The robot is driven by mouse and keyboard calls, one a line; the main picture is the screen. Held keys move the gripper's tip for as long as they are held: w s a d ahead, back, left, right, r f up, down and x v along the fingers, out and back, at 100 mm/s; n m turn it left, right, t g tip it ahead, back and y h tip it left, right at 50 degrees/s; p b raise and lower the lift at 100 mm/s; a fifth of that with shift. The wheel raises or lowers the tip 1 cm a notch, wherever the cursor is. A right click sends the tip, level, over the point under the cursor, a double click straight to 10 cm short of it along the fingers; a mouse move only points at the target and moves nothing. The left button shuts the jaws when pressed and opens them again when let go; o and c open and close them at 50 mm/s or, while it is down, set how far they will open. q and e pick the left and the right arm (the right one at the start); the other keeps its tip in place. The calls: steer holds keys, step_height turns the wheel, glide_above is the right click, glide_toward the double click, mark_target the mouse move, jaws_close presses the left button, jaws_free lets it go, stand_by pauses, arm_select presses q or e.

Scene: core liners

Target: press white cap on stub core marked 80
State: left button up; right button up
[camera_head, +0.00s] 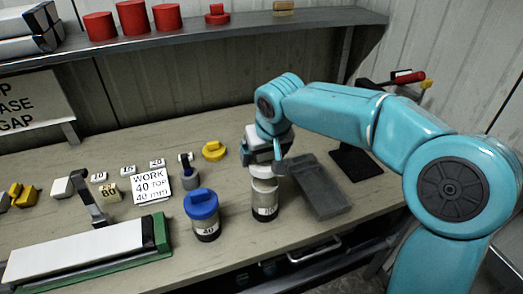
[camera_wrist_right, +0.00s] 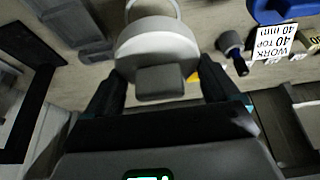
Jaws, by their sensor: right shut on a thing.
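My right gripper (camera_head: 265,160) is shut on the white cap (camera_head: 264,172), directly over a pale stub core (camera_head: 264,190) standing on the bench. The core's label is too small to read surely. In the right wrist view the white cap (camera_wrist_right: 158,42) sits between the dark fingers, which grip its grey lug (camera_wrist_right: 160,82). A thin pale ring (camera_wrist_right: 150,6) shows past the cap. The cap looks level and at the core's top, but I cannot tell whether it is seated. My left gripper is not in view.
A blue-capped core (camera_head: 203,215) stands close left of the stub core. A grey tray (camera_head: 318,188) lies close right. A yellow cap (camera_head: 214,150), a small grey tool (camera_head: 191,175) and a work card (camera_head: 153,187) lie behind left. Red caps (camera_head: 100,26) stand on the shelf.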

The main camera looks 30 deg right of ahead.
mark_target(264, 181)
steer(key=shift+s+a, duration=0.15)
steer(key=shift+a, duration=0.05)
steer(key=shift+s, duration=0.15)
steer(key=shift+d+f+b, duration=0.2)
steer(key=shift+f+b, duration=0.2)
steer(key=b+x, duration=0.2)
steer(key=shift+f, duration=0.35)
steer(key=shift+s+f+b, duration=0.2)
steer(key=shift+f+b, duration=0.35)
steer(key=shift+f, duration=0.05)
steer(key=shift+w+f, duration=0.15)
steer(key=shift+f, duration=0.1)
steer(key=shift+r, duration=0.1)
steer(key=shift+a, duration=0.1)
steer(key=shift+f+b, duration=0.45)
steer(key=shift+b, duration=0.15)
